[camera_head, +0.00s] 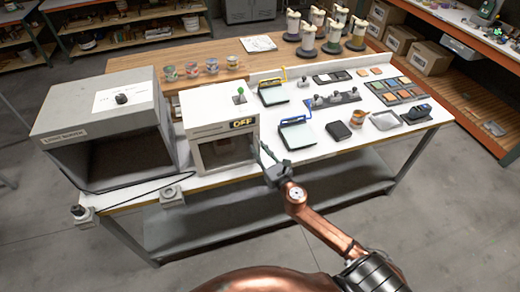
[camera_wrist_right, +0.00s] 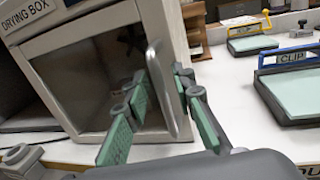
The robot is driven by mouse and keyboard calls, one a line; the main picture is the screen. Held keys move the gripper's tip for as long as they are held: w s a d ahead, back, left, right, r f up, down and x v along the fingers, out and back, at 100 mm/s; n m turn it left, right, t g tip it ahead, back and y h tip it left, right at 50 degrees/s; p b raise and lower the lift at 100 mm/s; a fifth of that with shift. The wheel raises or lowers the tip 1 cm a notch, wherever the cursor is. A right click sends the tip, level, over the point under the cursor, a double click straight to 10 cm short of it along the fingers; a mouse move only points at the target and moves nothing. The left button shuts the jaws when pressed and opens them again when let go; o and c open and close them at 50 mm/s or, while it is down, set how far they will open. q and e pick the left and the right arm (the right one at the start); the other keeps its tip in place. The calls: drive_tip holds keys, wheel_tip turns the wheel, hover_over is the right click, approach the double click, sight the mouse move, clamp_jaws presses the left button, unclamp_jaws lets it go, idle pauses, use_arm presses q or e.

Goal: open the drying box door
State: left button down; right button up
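The drying box (camera_head: 208,107) is a white box with an OFF display, standing on the white table. In the right wrist view, its label reads DRYING BOX (camera_wrist_right: 36,11). Its door (camera_wrist_right: 62,78) has a pale frame around a dark window and looks shut. A vertical pale bar handle (camera_wrist_right: 162,92) stands out at the door's right side. My right gripper (camera_head: 264,154) is at the box's front right corner. In the wrist view, its green-padded fingers (camera_wrist_right: 160,78) are spread, with the handle between them; contact is not clear. My left gripper is out of view.
A large grey box (camera_head: 95,110) with an open front stands left of the drying box. Clip-type tools, including a blue one (camera_head: 297,133), a dark block (camera_head: 338,130) and an orange cup (camera_head: 357,117) lie to its right. The floor before the table is clear.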

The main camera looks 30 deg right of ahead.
clamp_jaws()
idle(0.5)
